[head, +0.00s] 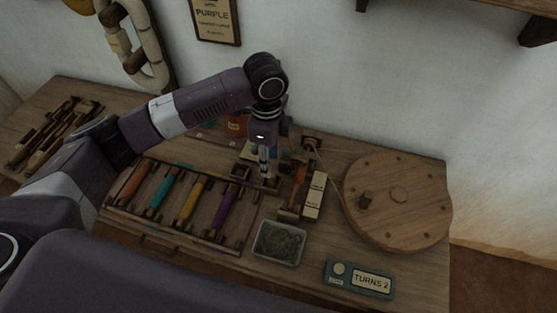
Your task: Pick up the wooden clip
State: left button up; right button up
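My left gripper (265,174) points down over the middle of the wooden table (420,275). Its fingers look close together, but the view is too small to tell whether they are shut or hold anything. Small dark wooden pieces lie right under and beside the fingertips, one of them a little to the left (240,172). I cannot tell which of these is the wooden clip; the gripper and arm may hide it. My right gripper is not in view.
A rack of coloured bobbins (190,200) lies left of the gripper. A tray of grey-green stuff (279,243), a teal "TURNS 2" counter (359,280) and a large wooden wheel (398,215) are to the right. Wooden tools (50,135) lie at the far left.

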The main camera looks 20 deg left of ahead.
aim_at(272, 180)
pick_arm(q)
jog(key=shift+w+a+r, duration=0.1)
jog(key=shift+w+a, duration=0.15)
jog(key=shift+w, duration=0.1)
jog(key=shift+s, duration=0.15)
jog(key=f, duration=0.2)
jog(key=shift+s+d+f, duration=0.1)
jog(key=shift+s+f, duration=0.15)
jog(key=shift+f, duration=0.15)
jog(key=f, duration=0.2)
jog(key=shift+w+d+f, duration=0.15)
jog(key=shift+w+f, duration=0.25)
jog(key=shift+f, duration=0.7)
jog(key=c, duration=0.9)
jog(key=shift+c, duration=0.2)
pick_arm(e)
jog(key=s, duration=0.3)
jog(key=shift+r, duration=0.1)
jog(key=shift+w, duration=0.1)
